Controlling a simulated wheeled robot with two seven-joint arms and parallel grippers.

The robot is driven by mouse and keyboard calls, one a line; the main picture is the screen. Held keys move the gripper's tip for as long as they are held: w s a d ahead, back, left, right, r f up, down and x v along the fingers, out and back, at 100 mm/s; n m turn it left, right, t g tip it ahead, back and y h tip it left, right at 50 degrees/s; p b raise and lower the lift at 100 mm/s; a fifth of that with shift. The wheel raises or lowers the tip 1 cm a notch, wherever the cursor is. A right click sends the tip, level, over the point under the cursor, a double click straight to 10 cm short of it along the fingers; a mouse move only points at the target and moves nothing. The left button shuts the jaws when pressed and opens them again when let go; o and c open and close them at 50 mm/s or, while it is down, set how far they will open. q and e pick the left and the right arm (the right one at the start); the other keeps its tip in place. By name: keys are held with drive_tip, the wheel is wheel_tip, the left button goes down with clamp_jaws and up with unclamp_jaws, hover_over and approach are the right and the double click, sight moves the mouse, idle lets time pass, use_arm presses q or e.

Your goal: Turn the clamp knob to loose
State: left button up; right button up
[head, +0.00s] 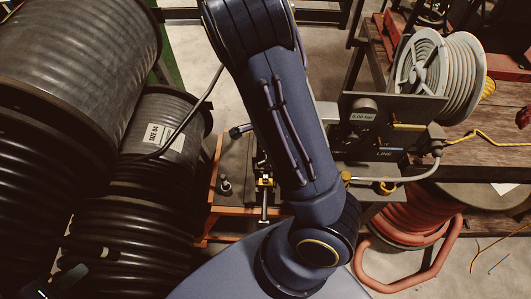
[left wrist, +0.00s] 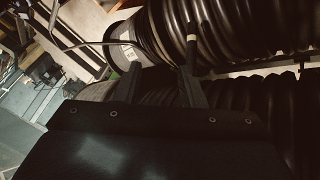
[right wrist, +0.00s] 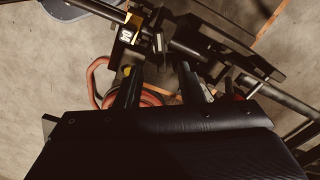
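The hose crimper bench (head: 232,210) stands in the middle of the head view, partly hidden by my right arm. A small dark knob-like part (head: 225,186) sits on it, left of a yellow-marked clamp part (head: 265,181). I cannot tell which part is the clamp knob. The right wrist view shows dark bars and a plate marked 04 (right wrist: 125,36) beyond the fingers. My right gripper (right wrist: 160,68) is open and empty there; it is hidden in the head view. My left gripper (left wrist: 160,70) is open and empty, facing black hose; its dark body shows at the head view's lower left (head: 58,280).
Large black hose reels (head: 80,50) fill the left, one with a size label (head: 154,134). A gauge panel (head: 385,125) stands right of my arm. A grey hose reel (head: 440,65) sits on a wooden bench, with a red hose coil (head: 415,215) below.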

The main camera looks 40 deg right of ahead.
sight(266, 163)
drive_tip(key=shift+w+f, duration=0.1)
drive_tip(key=shift+f, duration=2.7)
clamp_jaws()
